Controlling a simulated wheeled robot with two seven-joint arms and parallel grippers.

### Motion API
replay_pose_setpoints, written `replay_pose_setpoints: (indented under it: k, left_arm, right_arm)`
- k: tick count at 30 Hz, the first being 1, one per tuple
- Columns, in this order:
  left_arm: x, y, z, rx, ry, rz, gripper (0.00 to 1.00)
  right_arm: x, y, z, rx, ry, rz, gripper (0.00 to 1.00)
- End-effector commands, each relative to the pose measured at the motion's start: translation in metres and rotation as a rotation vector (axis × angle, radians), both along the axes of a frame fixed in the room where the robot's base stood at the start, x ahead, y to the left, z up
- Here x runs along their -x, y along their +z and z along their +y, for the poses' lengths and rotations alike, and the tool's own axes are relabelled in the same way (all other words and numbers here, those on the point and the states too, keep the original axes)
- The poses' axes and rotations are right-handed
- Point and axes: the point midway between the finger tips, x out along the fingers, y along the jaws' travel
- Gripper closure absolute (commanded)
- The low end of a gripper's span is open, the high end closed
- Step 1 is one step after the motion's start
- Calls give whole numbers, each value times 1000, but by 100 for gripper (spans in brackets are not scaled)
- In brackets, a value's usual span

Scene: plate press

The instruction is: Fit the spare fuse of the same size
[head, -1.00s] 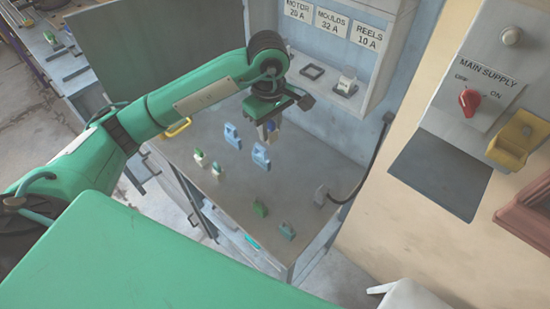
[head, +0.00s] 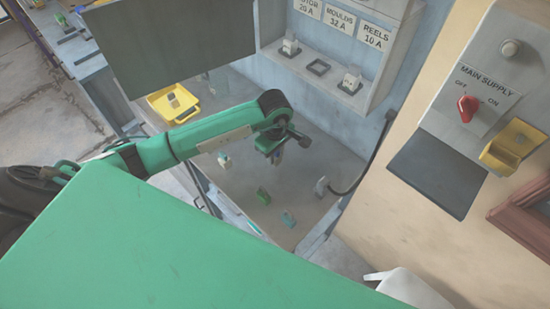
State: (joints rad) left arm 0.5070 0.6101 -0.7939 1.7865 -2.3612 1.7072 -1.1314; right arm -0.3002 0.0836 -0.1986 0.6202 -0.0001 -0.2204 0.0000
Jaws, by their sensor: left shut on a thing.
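The fuse box (head: 378,52) on the wall has labels for MOTOR 20 A, MOULDS 32 A and REELS 10 A. The middle socket (head: 319,67), under MOULDS, is an empty dark frame. Pale fuses sit in the motor socket (head: 290,48) and the reels socket (head: 350,83). My left gripper (head: 276,154) is low over the bench, below the box, shut on a small grey-blue fuse (head: 278,160) that is mostly hidden by the gripper. A white fuse (head: 224,161), green fuse (head: 263,196), teal fuse (head: 288,219) and grey fuse (head: 321,186) stand on the bench. My right gripper is out of view.
A yellow tray (head: 158,108) holding a small item is at the bench's back left, below an open grey door (head: 170,40). A black cable (head: 378,150) runs down the wall. The main supply switch (head: 468,108) and a yellow holder (head: 513,145) are at right.

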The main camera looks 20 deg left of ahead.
Motion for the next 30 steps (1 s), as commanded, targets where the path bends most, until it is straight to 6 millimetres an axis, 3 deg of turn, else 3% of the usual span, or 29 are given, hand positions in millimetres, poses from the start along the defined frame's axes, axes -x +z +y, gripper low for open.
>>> replay_pose_setpoints:
  k: [9,21,22,24,25,30]
  left_arm:
    - [1,-40,0,0,1,2,96]
    - [0,-46,0,0,-1,1,96]
    - [0,-45,0,0,0,1,69]
    - [1,-44,0,0,0,1,56]
    - [1,-45,0,0,0,1,52]
    - [1,-44,0,0,0,1,52]
  right_arm:
    - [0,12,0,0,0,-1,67]
    - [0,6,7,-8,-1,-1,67]
    - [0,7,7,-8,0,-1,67]
    - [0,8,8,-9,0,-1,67]
    - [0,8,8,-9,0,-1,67]
    - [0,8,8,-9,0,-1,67]
